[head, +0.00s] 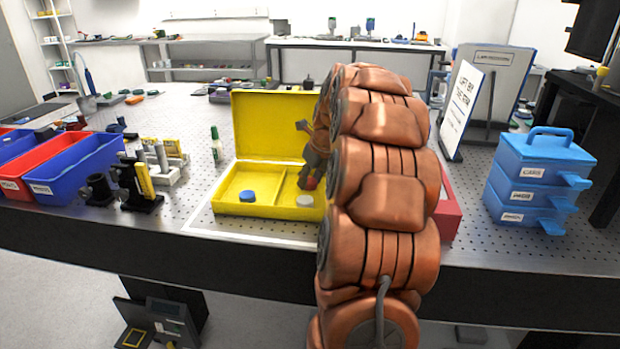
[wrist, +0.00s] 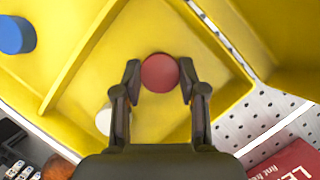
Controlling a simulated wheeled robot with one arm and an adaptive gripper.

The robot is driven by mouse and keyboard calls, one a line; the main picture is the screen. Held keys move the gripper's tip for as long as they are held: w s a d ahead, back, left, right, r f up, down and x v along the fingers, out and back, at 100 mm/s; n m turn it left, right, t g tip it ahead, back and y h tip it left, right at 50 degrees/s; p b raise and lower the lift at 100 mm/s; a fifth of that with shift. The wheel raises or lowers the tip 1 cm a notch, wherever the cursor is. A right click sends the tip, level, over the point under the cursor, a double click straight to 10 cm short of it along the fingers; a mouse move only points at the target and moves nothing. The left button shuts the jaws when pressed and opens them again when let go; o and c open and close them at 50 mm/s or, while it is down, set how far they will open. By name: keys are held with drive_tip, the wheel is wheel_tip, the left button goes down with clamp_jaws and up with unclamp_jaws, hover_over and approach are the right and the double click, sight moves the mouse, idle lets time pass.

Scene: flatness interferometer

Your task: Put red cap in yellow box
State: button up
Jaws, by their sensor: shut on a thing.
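The yellow box (head: 270,125) stands open on the perforated table, its lid raised at the back and a divider between two compartments. My gripper (head: 310,180) is over the right compartment, partly hidden by my arm. In the wrist view my gripper (wrist: 159,72) is shut on the round red cap (wrist: 160,73), with one finger on each side. The red cap (head: 311,184) shows as a small patch under the fingers in the head view. It is inside the compartment's outline; whether it touches the floor I cannot tell.
A blue cap (head: 247,196) lies in the left compartment, and a white cap (head: 305,201) lies in the right one near the front. A red box (head: 447,210) is right of my arm. Blue stacked cases (head: 540,165) stand farther right.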

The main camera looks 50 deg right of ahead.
drive_tip(key=o, duration=0.7)
drive_tip(key=v, duration=1.2)
drive_tip(key=shift+b, duration=0.3)
